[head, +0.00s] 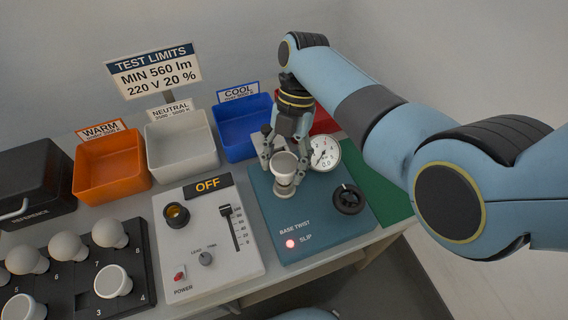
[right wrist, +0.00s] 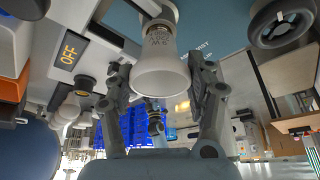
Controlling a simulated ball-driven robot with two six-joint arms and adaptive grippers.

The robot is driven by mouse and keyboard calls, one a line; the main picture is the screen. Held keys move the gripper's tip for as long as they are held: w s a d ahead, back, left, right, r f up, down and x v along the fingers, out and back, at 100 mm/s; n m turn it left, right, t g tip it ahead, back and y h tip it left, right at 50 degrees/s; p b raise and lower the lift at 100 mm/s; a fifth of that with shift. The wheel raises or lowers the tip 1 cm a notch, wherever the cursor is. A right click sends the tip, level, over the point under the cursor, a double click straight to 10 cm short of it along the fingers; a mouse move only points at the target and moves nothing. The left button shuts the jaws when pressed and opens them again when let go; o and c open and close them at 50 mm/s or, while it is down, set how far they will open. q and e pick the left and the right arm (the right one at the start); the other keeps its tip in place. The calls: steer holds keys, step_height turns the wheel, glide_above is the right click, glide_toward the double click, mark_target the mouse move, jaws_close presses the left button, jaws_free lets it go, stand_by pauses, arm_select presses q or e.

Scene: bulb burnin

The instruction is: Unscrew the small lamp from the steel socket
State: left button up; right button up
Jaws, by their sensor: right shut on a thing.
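The small lamp (head: 284,163), white with a wide flat face, stands upright on the teal base-twist tester (head: 330,228). My right gripper (head: 284,158) comes down from above and is shut on the lamp, one finger on each side. In the right wrist view the lamp (right wrist: 160,72) sits between the fingers, with printed marks on its narrowing neck. My left gripper is not in view.
The tester has a dial gauge (head: 325,153), a black knob (head: 348,199) and a lit red SLIP light (head: 290,243). Left of it stands a grey power unit (head: 208,236) reading OFF. Orange (head: 110,160), white (head: 181,142) and blue (head: 243,127) bins stand behind. Several bulbs sit in a black rack (head: 140,275).

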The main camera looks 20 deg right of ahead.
steer(key=n+h, duration=0.1)
steer(key=n, duration=0.3)
steer(key=shift+w+d+r+n+g+h, duration=0.1)
steer(key=shift+w+d+n+g+h, duration=0.1)
steer(key=shift+n+g+h, duration=0.2)
steer(key=o, duration=0.9)
steer(key=shift+o, duration=0.6)
steer(key=shift+s, duration=0.1)
